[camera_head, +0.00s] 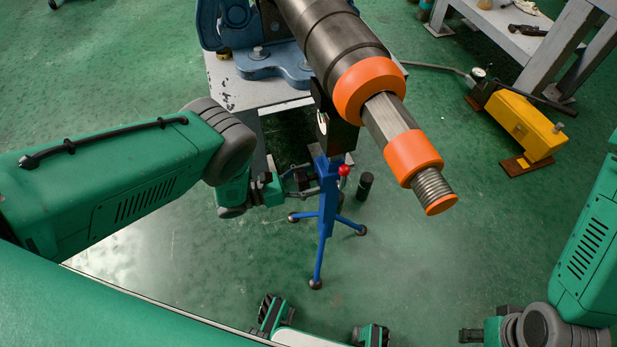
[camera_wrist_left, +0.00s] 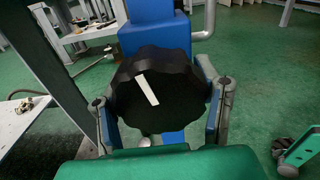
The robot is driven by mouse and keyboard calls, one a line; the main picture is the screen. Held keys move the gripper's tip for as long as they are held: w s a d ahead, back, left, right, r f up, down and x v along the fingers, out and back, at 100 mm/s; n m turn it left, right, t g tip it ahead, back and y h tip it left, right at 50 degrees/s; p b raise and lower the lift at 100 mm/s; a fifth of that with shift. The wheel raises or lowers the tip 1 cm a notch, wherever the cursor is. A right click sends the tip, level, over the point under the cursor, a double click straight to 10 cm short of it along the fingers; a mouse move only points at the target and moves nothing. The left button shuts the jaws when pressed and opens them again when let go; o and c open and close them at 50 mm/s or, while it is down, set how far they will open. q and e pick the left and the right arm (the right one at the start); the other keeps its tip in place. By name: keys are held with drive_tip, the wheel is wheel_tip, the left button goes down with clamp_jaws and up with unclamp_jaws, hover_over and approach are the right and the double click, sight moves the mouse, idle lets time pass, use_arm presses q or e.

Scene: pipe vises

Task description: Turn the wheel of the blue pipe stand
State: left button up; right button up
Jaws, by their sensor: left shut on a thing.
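The blue pipe stand (camera_head: 328,195) stands upright on splayed legs beneath the pipe. Its wheel is a black scalloped knob (camera_wrist_left: 158,92) with a white stripe, in front of the blue post in the left wrist view. My left gripper (camera_head: 303,180) reaches the stand from the left. In the left wrist view its fingers (camera_wrist_left: 160,115) lie on both sides of the wheel and are shut on it. The wheel is not clear in the head view. Part of my right gripper (camera_head: 472,335) shows at the lower right; its fingers cannot be made out.
A dark pipe (camera_head: 320,30) with orange collars overhangs the stand. A blue vise (camera_head: 275,62) holds it on a pale table (camera_head: 232,88). A small black cylinder (camera_head: 366,185) is beside the stand. A yellow unit (camera_head: 525,125) stands at right. Green floor between is clear.

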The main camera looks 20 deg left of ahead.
use_arm(q)
drive_tip(key=shift+s+f, duration=0.2)
drive_tip(key=shift+f, duration=0.1)
drive_tip(key=o, duration=1.2)
drive_tip(key=shift+c, duration=0.2)
drive_tip(key=shift+o, duration=0.2)
drive_tip(key=shift+w, duration=0.15)
drive_tip(key=v, duration=1.2)
